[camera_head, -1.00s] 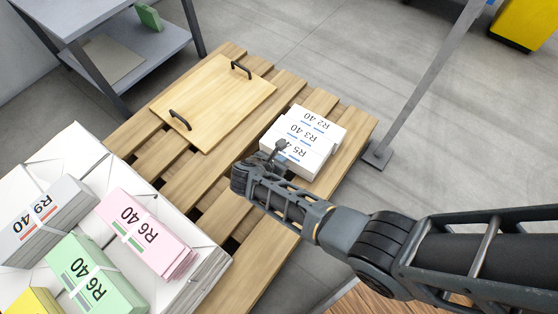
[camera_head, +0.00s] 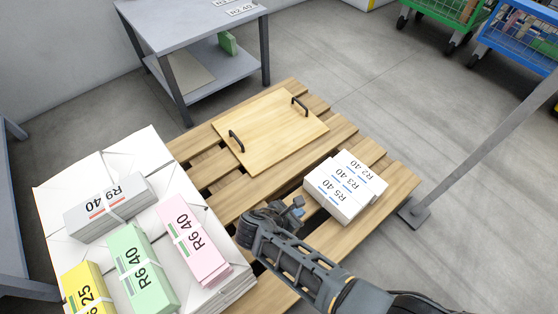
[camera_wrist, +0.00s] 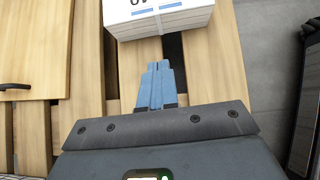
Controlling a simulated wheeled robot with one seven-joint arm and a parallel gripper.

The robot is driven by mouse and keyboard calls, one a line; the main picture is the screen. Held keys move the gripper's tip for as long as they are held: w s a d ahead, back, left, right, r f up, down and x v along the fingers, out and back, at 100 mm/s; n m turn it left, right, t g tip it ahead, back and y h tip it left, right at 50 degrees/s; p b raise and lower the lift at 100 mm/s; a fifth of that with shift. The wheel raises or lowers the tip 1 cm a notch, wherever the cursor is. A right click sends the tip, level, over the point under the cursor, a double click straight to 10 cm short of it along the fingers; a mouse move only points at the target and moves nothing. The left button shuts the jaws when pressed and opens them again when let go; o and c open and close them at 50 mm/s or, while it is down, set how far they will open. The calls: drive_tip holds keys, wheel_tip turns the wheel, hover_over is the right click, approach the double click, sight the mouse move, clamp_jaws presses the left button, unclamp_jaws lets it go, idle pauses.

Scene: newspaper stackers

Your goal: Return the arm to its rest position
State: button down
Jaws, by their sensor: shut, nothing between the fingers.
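My gripper (camera_head: 296,206) is above the wooden pallet (camera_head: 395,190), just left of the white bundles in the head view. In the wrist view my gripper (camera_wrist: 158,64) shows its blue fingers together and empty, with bare slats and a gap below them. White bundles (camera_head: 343,186) marked R5 40, R3 40 and R2 40 lie side by side on the pallet. One white bundle (camera_wrist: 160,22) lies just beyond the fingertips in the wrist view, apart from them.
A wooden board (camera_head: 270,130) with two black handles lies on the pallet. A white stack (camera_head: 60,190) at left carries grey, pink, green and yellow bundles. A grey table (camera_head: 190,25) stands behind. A slanted post (camera_head: 480,150) stands right, with wheeled carts behind it. Open floor lies between.

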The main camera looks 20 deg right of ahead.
drive_tip(key=s+f+m+t+y, duration=0.25)
drive_tip(key=s+m+y, duration=0.45)
drive_tip(key=s, duration=1)
drive_tip(key=s+r+m+t+y, duration=0.1)
drive_tip(key=s+r+m+t, duration=0.1)
drive_tip(key=s+r+m, duration=0.35)
drive_tip(key=s+d+r+m+t+p, duration=0.1)
drive_tip(key=r+p, duration=0.6)
drive_tip(key=r, duration=1.1)
drive_tip(key=s+d+r+m+t+p, duration=0.1)
drive_tip(key=s+r+m+t+p, duration=0.3)
drive_tip(key=r, duration=1.5)
drive_tip(key=s+d+r+m+t+p, duration=0.2)
drive_tip(key=r+p, duration=1)
drive_tip(key=r, duration=0.7)
drive_tip(key=shift+s+r+m, duration=0.15)
drive_tip(key=shift+s+m, duration=0.35)
drive_tip(key=shift+m, duration=0.75)
